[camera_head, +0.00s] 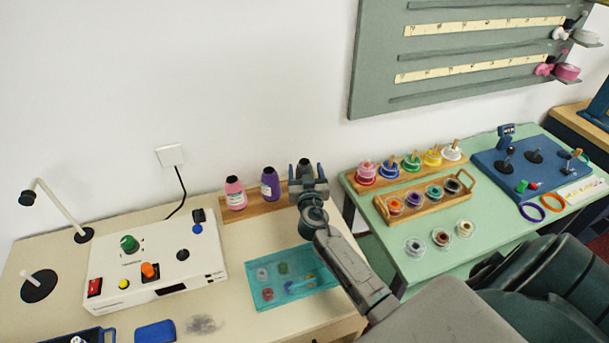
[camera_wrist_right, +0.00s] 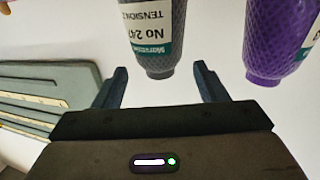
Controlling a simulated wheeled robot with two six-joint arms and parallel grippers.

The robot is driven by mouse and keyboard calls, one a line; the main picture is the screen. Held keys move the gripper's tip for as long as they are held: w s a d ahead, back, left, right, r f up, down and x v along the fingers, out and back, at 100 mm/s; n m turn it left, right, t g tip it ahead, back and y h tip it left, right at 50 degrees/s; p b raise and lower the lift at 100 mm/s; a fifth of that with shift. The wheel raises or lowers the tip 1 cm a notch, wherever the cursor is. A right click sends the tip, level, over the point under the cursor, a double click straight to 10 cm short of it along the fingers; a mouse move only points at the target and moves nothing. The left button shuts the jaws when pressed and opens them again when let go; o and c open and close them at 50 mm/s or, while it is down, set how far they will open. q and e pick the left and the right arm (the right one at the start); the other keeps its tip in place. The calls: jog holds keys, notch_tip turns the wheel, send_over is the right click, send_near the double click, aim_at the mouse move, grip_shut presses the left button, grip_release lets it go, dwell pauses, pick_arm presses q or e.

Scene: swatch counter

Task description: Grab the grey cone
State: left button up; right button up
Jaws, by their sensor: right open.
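The grey cone (camera_head: 305,166) stands at the right end of a wooden rack on the cream counter, partly hidden behind my right gripper (camera_head: 307,183). In the right wrist view the grey cone (camera_wrist_right: 152,38) appears upside down, with a white and green label. Its narrow end shows between the two fingertips of my right gripper (camera_wrist_right: 160,70), with a gap on each side. The gripper is open and holds nothing. I cannot tell how far the fingers reach along the cone. My left gripper is not in view.
A purple cone (camera_head: 270,184) stands close to the left of the grey one, and a pink cone (camera_head: 235,193) beyond it. A teal tray (camera_head: 262,303) lies in front of the wooden rack (camera_head: 252,208). A white control box (camera_head: 200,262) is at left. The wall is behind.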

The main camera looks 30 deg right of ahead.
jog(key=x, duration=0.2)
jog(key=shift+w+d+r+p, duration=0.15)
jog(key=shift+w+d+p, duration=0.05)
jog(key=shift+w+p, duration=0.1)
jog(key=shift+w+d, duration=0.2)
jog(key=shift+w, duration=0.25)
jog(key=shift+s, duration=0.1)
jog(key=shift+c, duration=1.4)
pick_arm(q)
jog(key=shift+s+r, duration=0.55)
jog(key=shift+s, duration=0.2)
pick_arm(e)
jog(key=c, duration=1.1)
jog(key=shift+c, duration=0.2)
